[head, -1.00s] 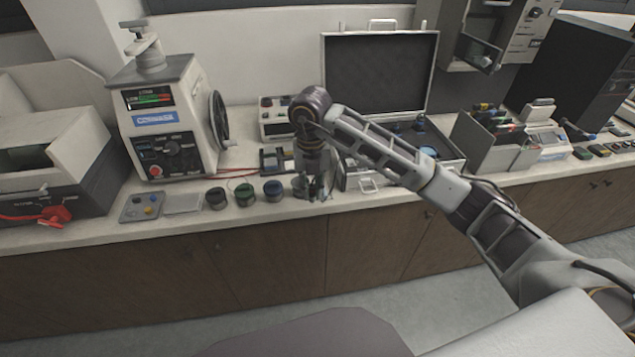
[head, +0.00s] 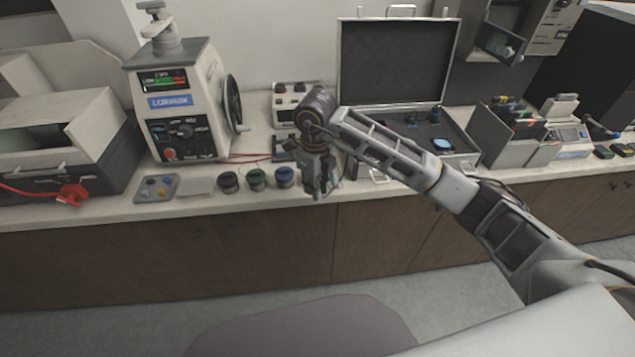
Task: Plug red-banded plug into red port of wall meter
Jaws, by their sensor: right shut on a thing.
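My right gripper (head: 319,190) hangs over the front edge of the counter, right of the blue-ringed pot. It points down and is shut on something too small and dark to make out. The red-banded plug cannot be picked out. A small pale box with dark knobs or sockets (head: 284,103) stands against the wall behind my right gripper; it may be the meter, but no red port can be told on it. My right wrist and forearm hide part of the counter there. My left gripper is out of view.
The mounting press (head: 205,113) stands left, with red leads (head: 250,157) running right. Pots (head: 256,180), a grey button panel (head: 156,188) and a pale plate (head: 196,187) line the front. An open case (head: 343,65) stands behind my right arm.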

